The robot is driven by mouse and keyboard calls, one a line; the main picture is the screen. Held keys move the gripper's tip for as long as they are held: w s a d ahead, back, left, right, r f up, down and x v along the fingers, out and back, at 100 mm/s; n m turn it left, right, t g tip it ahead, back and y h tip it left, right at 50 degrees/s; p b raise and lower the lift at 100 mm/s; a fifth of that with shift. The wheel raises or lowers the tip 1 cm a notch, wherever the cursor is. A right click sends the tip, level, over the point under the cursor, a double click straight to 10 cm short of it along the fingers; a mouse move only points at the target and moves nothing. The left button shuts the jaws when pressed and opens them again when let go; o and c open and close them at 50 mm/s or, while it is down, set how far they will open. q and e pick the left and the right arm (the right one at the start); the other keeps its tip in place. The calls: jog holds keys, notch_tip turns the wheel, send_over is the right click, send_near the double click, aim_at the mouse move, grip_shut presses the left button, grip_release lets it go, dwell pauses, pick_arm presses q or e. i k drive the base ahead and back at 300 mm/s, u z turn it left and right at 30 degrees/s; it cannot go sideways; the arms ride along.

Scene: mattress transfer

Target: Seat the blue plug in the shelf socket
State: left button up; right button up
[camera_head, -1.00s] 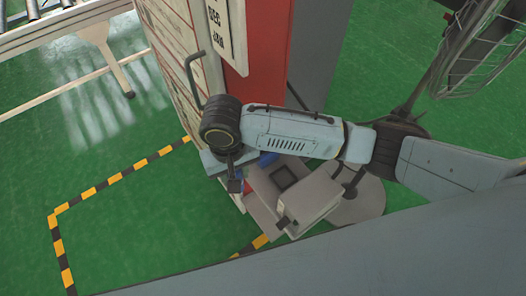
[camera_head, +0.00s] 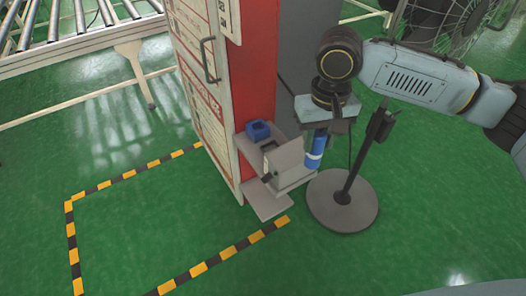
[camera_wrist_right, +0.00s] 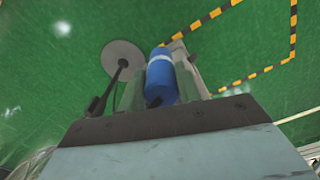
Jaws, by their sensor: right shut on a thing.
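My right gripper (camera_head: 322,128) hangs to the right of the shelf (camera_head: 268,201), shut on the blue plug (camera_head: 317,148). The plug is a blue cylinder with a pale band, pointing down, clear of the shelf. In the right wrist view the plug (camera_wrist_right: 161,78) lies between the fingers of the right gripper (camera_wrist_right: 158,98). A small blue block (camera_head: 258,131) with a dark hollow top sits on the shelf's rear part. A dark square opening beside it is partly hidden by a grey upright plate (camera_head: 284,159). I cannot tell which opening is the socket. My left gripper is not in view.
The shelf is fixed to a red and white cabinet (camera_head: 255,80). A round-based black stand (camera_head: 341,205) is close to the right of the plug. A fan (camera_head: 455,30) and a roller conveyor (camera_head: 75,40) stand farther back. Green floor with striped tape is clear in front.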

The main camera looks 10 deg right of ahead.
aim_at(264, 150)
jog(key=k, duration=0.75)
jog(key=u, duration=0.8)
jog(key=i, duration=0.95)
jog(key=z, duration=0.5)
jog(key=i, duration=0.7)
jog(key=z, duration=0.85)
